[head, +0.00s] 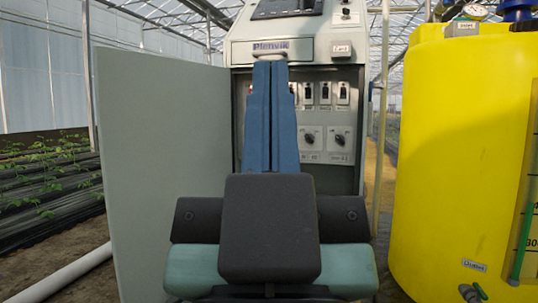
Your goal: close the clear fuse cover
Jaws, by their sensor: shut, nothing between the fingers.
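The clear fuse cover cannot be made out; my arm hides the middle of the cabinet's recessed panel (312,115). Right of the arm, the panel shows a row of small breaker-like switches (325,94) with dark toggles. Below them are two dark rotary knobs (309,139) on light plates. My blue, black and teal arm stands upright in front of the cabinet and reaches up to the panel's top edge.
A large grey cabinet door (165,170) stands open on the left. A yellow tank (455,150) stands close on the right, with a thin upright pipe (383,90) beside the cabinet. A white pipe (65,275) lies on the ground at lower left, near plant rows (50,185).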

